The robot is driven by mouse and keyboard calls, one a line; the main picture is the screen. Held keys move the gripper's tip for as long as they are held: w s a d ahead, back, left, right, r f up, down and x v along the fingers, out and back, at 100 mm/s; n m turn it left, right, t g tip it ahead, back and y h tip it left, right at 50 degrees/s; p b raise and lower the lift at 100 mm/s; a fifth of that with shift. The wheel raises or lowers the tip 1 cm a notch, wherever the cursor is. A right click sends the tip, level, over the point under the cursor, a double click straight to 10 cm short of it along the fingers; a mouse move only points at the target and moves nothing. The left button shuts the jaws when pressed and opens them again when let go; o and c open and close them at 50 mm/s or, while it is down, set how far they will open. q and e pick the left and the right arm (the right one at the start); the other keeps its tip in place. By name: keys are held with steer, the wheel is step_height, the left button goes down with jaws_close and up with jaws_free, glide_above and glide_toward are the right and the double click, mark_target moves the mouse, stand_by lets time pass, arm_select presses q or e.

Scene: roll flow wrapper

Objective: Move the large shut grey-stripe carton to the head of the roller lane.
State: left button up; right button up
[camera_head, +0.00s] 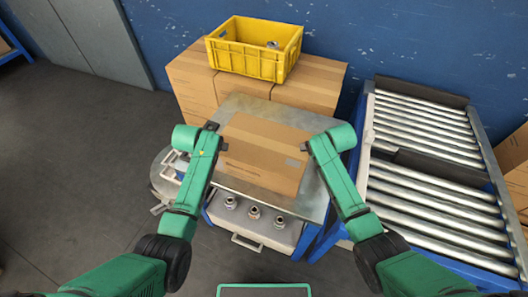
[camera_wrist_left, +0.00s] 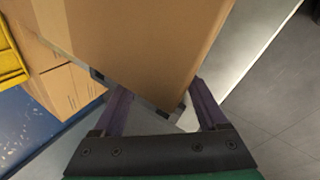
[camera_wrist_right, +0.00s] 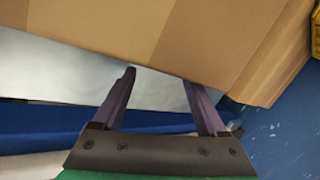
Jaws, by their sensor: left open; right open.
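A large shut carton (camera_head: 262,152) lies on the metal top of the stand (camera_head: 240,106), with a grey patch near its right side. My left gripper (camera_head: 212,130) is open at the carton's left side, and my right gripper (camera_head: 318,142) is open at its right side. In the left wrist view the carton (camera_wrist_left: 150,45) is just ahead of the open fingers (camera_wrist_left: 160,110). In the right wrist view the carton (camera_wrist_right: 170,35) is ahead of the open fingers (camera_wrist_right: 160,95). I cannot tell whether either gripper touches it. The roller lane (camera_head: 425,160) stands to the right.
A yellow crate (camera_head: 250,62) with metal parts inside sits on stacked cartons (camera_head: 195,80) behind the stand. Several metal fittings (camera_head: 254,212) stand on a lower shelf in front. More cartons (camera_head: 515,160) are at the far right. The lane's rollers look bare.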

arm_select(q)
steer(key=shift+s+d+r, duration=0.1)
steer(key=shift+d, duration=0.15)
arm_select(e)
steer(key=shift+s+a+r, duration=0.1)
steer(key=shift+a, duration=0.1)
